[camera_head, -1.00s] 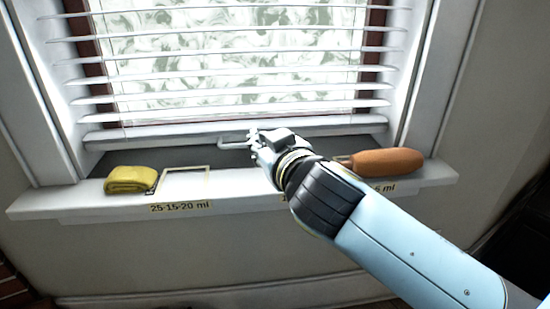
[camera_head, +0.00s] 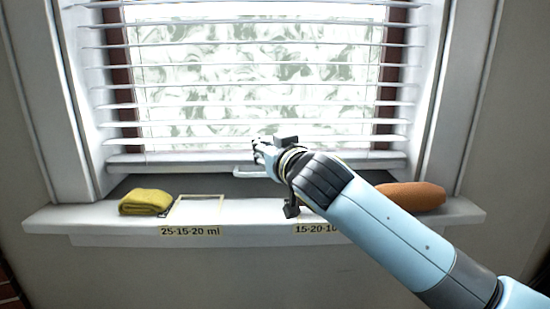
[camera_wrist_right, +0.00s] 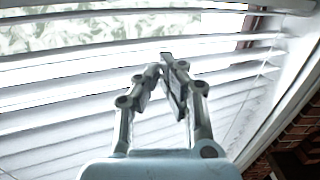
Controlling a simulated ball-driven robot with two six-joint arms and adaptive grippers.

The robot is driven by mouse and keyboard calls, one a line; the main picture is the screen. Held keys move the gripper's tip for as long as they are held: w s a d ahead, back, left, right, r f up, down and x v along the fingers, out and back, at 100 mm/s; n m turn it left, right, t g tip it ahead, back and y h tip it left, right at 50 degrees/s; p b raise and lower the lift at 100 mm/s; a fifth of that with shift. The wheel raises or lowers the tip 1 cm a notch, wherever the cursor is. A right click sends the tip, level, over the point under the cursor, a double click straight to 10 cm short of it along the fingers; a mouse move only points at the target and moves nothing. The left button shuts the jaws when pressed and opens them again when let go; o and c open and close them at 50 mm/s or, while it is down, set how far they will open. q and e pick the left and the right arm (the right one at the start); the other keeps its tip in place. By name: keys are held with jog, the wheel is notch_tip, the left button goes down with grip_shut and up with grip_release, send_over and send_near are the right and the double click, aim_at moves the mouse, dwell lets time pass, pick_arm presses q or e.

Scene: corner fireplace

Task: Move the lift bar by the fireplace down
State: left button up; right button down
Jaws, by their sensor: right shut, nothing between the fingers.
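The window blind has a light bottom rail (camera_head: 130,163) just above the sill. A small pale handle (camera_head: 248,173) juts out under the middle of the rail; I take it as the lift bar. My right gripper (camera_head: 262,152) is shut and empty, at the rail just right of and above the handle. Whether it touches the handle or rail I cannot tell. In the right wrist view the closed fingers (camera_wrist_right: 163,68) point up in front of the slats (camera_wrist_right: 60,90), and the handle is not seen there. My left gripper is not in view.
On the sill (camera_head: 95,215) lie a folded yellow cloth (camera_head: 146,201), a thin empty frame (camera_head: 197,208) and an orange-brown rounded object (camera_head: 415,196), partly behind my right arm. A small black object (camera_head: 291,206) shows below my wrist.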

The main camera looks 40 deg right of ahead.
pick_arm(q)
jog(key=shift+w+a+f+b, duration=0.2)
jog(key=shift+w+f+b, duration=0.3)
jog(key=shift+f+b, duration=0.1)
pick_arm(e)
notch_tip(320, 180, down, 4)
jog(key=shift+w+d+r, duration=0.1)
jog(key=shift+d, duration=0.05)
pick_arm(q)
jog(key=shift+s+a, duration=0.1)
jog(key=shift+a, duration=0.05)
pick_arm(e)
jog(key=shift+f, duration=0.2)
notch_tip(320, 180, down, 4)
jog(key=b, duration=0.3)
jog(key=shift+f, duration=0.25)
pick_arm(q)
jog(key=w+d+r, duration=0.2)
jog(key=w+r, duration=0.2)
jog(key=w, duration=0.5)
pick_arm(e)
jog(key=shift+f, duration=0.1)
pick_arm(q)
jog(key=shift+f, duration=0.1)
